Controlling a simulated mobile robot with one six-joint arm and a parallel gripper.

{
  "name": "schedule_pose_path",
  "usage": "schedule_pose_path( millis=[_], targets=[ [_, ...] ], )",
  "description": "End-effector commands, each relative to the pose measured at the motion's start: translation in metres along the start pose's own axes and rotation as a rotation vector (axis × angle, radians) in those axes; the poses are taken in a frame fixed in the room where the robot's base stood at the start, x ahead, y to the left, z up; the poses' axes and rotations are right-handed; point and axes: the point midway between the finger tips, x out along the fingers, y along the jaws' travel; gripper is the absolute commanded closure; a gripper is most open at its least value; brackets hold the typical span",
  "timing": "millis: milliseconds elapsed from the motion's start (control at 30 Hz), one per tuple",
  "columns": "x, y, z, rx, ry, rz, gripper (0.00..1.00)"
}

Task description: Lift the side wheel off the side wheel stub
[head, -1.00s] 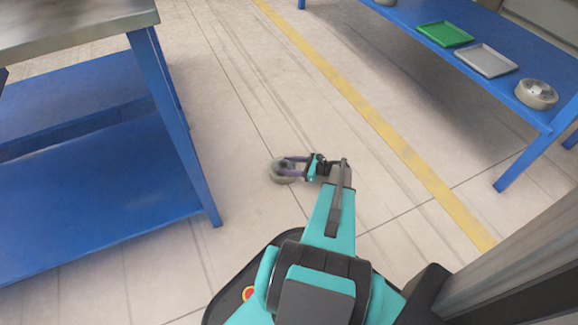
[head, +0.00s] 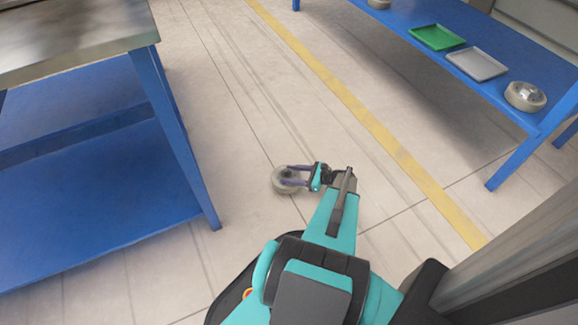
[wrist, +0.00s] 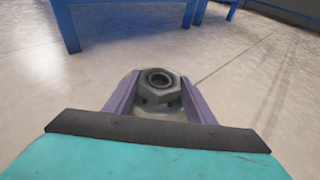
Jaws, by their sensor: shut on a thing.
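A round grey wheel (head: 283,180) with a pale rim is held in my gripper (head: 295,176), over open floor in the head view. It looks like the side wheel. The purple fingers are shut on its hub. In the wrist view the grey hexagonal hub (wrist: 158,87) with a round hole sits between the fingers of my gripper (wrist: 158,100). Most of the wheel's rim is hidden there. I see no side wheel stub in either view.
A blue bench (head: 497,94) at the right bears a green tray (head: 437,37), a grey tray (head: 477,64) and another wheel (head: 525,96). A metal-topped blue table (head: 75,35) stands at the left. The floor between has a yellow line (head: 370,120) and is clear.

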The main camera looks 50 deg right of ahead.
Motion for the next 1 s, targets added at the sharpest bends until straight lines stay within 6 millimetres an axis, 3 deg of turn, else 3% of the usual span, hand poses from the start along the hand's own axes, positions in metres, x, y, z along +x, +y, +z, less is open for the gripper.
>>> schedule_pose_path(
  millis=[33, 500, 1000],
  targets=[
    [-0.009, 0.007, 0.008, 0.001, -0.010, -0.003, 1.00],
    [-0.053, 0.055, -0.002, 0.000, -0.010, -0.003, 1.00],
    [-0.064, 0.067, -0.006, -0.002, -0.010, -0.001, 1.00]
  ],
)
